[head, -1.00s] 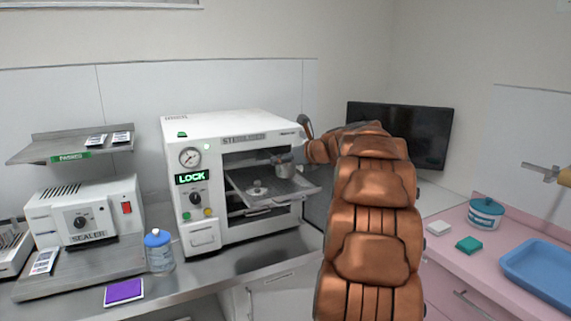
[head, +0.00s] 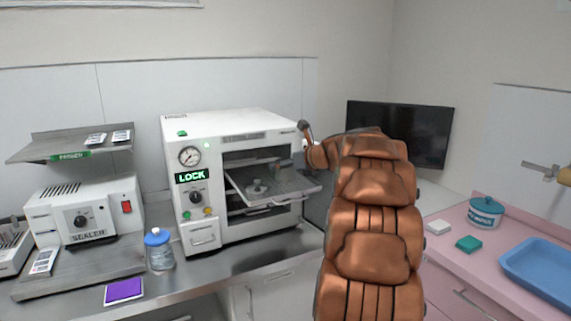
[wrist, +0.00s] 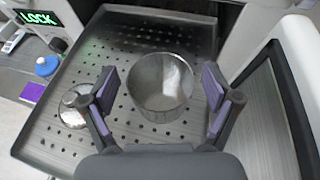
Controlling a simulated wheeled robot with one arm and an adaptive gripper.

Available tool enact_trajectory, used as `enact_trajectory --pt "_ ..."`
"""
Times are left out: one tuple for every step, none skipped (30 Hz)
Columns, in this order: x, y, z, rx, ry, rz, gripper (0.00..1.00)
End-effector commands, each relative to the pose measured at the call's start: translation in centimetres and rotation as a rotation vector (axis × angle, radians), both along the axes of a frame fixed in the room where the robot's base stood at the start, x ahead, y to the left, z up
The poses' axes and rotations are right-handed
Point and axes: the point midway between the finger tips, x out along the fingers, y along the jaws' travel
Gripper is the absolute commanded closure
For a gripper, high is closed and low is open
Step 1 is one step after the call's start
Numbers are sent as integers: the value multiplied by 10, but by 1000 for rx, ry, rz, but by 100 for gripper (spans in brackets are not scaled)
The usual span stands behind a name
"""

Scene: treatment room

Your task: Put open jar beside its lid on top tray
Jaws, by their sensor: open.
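The open metal jar (wrist: 160,88) is upright on the perforated top tray (wrist: 45,140), its mouth facing my wrist camera. Its round metal lid (wrist: 75,98) lies to its left on the same tray, partly covered by my left finger. In the head view the jar is hard to make out and my arm hides most of the gripper.
The white sterilizer (head: 200,150) with a lit LOCK display surrounds the tray's inner end. A blue-capped bottle (head: 159,250) and a purple pad (head: 124,291) are on the steel counter. A blue tray (head: 545,268) and teal-lidded pot (head: 486,213) are on the pink counter.

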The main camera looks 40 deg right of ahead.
Motion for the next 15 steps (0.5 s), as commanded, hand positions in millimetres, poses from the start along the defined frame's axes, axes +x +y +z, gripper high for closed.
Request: enact_trajectory --pt "0 0 0 0 0 0 12" --pt "0 0 0 0 0 0 12" --pt "0 0 0 0 0 0 12" --pt "0 0 0 0 0 0 12" --pt "0 0 1 0 0 0 12" --pt "0 0 2 -1 0 0 12" --pt "0 0 3 -1 0 0 12" --pt "-1 0 4 -1 -1 0 12" --pt "-5 0 6 -1 -2 0 12" --pt "-9 1 8 -1 -2 -1 12" --pt "-13 1 10 -1 -2 -1 12" --pt "-20 1 12 -1 -2 -1 12" --pt "-25 1 14 0 -2 -1 12" --pt "-31 2 16 2 -3 -1 12" --pt "-38 2 18 1 -2 -2 12"
